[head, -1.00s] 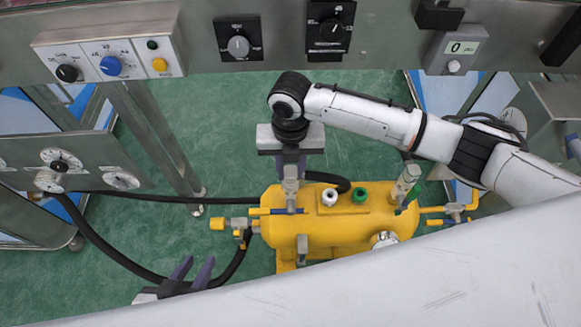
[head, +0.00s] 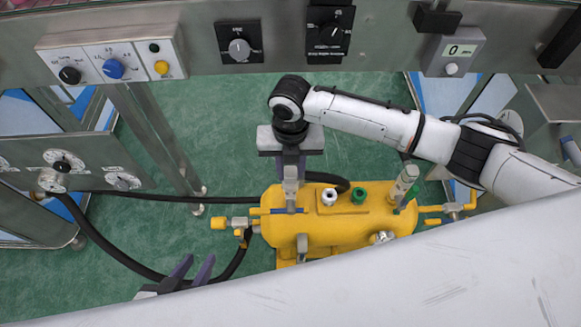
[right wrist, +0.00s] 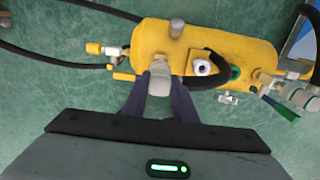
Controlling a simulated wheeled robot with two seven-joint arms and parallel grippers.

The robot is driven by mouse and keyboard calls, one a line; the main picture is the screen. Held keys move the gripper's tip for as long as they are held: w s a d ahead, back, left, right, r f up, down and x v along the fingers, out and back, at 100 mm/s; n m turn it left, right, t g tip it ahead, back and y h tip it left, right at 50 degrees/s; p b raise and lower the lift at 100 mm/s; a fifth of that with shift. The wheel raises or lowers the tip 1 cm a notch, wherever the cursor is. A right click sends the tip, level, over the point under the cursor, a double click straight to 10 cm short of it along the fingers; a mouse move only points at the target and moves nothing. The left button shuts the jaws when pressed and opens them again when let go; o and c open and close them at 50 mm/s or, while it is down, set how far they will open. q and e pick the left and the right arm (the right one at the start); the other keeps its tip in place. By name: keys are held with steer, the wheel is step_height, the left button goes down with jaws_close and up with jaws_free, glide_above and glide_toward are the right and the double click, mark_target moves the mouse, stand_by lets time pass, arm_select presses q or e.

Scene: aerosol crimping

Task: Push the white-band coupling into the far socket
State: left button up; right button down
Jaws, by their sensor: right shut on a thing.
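My right gripper (head: 291,168) points down over the left part of the yellow tank (head: 338,231). It is shut on a light grey fitting (head: 291,183), which also shows between the fingers in the right wrist view (right wrist: 160,81). I cannot make out a white band on it. A white ring fitting (head: 329,196) stands on the tank right of the gripper, with a green fitting (head: 359,195) farther right. I cannot tell which is the far socket. My left gripper (head: 193,266) is low at the left, its fingers apart and empty, its base partly hidden.
A black hose (head: 95,231) runs from the left panel toward the tank. Another dark hose (head: 328,177) curves behind the white fitting. A brass-coloured valve (head: 218,223) sticks out at the tank's left end. A control panel (head: 180,40) spans the top. Green floor lies between.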

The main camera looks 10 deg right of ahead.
steer(key=shift+f, duration=0.45)
stand_by(0.7)
stand_by(0.5)
steer(key=shift+p, duration=0.45)
steer(key=shift+p, duration=0.3)
steer(key=shift+f, duration=0.15)
stand_by(0.6)
steer(key=c, duration=1.4)
jaws_free()
steer(key=shift+o, duration=0.2)
